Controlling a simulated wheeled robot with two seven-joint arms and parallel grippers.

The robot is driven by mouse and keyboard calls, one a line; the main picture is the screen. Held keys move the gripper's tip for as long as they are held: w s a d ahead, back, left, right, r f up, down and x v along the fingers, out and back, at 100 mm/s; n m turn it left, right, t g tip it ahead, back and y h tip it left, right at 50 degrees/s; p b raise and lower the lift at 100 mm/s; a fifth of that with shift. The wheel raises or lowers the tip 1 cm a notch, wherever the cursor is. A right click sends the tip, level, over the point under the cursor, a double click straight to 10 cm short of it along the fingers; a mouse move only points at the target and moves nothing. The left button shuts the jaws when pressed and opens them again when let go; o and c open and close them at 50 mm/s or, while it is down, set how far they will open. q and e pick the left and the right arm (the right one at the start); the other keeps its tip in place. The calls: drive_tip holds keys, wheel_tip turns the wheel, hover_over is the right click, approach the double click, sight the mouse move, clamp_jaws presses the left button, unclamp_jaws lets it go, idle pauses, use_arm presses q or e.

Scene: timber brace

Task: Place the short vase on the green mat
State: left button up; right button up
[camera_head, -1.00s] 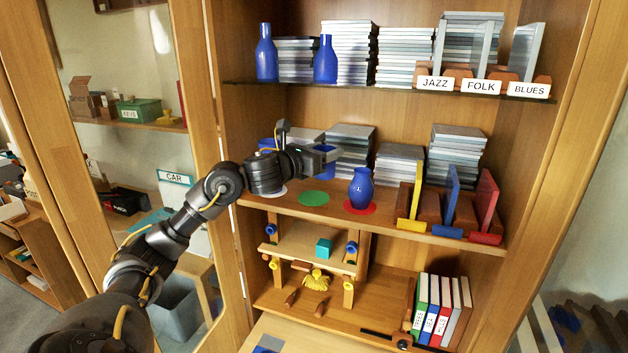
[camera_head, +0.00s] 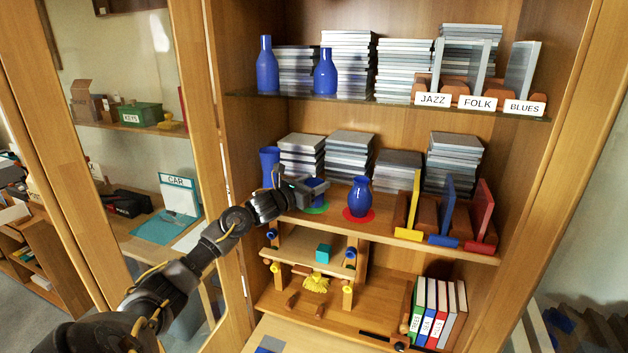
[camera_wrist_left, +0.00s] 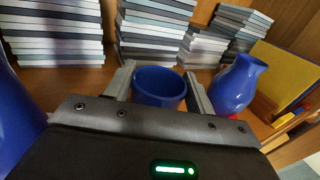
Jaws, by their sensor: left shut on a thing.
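My left gripper (camera_head: 311,188) is shut on the short blue vase (camera_head: 319,194) above the green mat (camera_head: 316,210) on the middle shelf. In the left wrist view the vase's round open rim (camera_wrist_left: 160,83) sits upright between the two fingers. The gripper hides part of the vase, and I cannot tell whether its base touches the mat. A rounder blue vase (camera_head: 359,197) stands on the red mat (camera_head: 359,217) to the right. A taller blue vase (camera_head: 269,164) stands to the left, partly behind my arm. My right gripper is out of view.
Stacks of cases (camera_head: 349,155) stand behind the vases. Yellow, blue and red dividers (camera_head: 449,205) fill the shelf's right side. Two blue bottles (camera_head: 266,68) stand on the shelf above. A small wooden rack (camera_head: 310,248) is below the shelf's front edge.

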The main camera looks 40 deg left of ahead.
use_arm(q)
drive_tip(key=shift+f+b, duration=0.1)
drive_tip(key=shift+b, duration=0.2)
drive_tip(key=o, duration=1.1)
drive_tip(key=shift+s, duration=0.1)
drive_tip(key=shift+s+a+b, duration=0.15)
drive_tip(key=shift+s+b, duration=0.85)
drive_tip(key=shift+s, duration=2)
drive_tip(key=shift+s+a+b, duration=0.15)
drive_tip(key=shift+s+b, duration=0.85)
drive_tip(key=shift+s, duration=1.95)
